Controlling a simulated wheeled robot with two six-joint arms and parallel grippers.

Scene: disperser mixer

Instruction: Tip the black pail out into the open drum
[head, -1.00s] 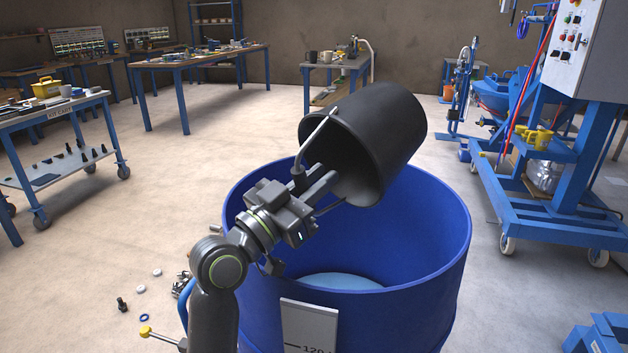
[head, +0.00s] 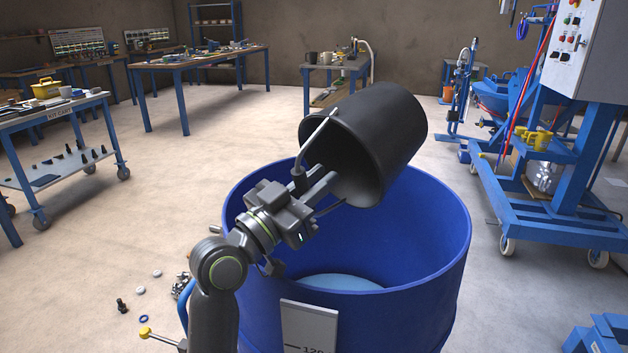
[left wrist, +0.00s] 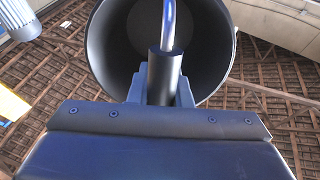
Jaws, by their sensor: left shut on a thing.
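The black pail (head: 385,140) is held tilted above the open blue drum (head: 418,290), its mouth facing down and toward the lower left. My left gripper (head: 318,182) is shut on the grip of the pail's wire handle (head: 313,142). In the left wrist view the handle grip (left wrist: 163,76) sits between the fingers, with the dark open mouth of the pail (left wrist: 108,50) behind it. The pail's inside looks bare where it shows. A light blue surface (head: 343,281) lies low inside the drum. No stream shows between them. My right gripper is not in view.
A blue wheeled machine frame (head: 560,222) with a control cabinet (head: 575,65) stands at the right. A blue cart (head: 60,118) stands at the left, and workbenches (head: 200,62) at the back. Small parts (head: 140,290) lie on the floor left of the drum.

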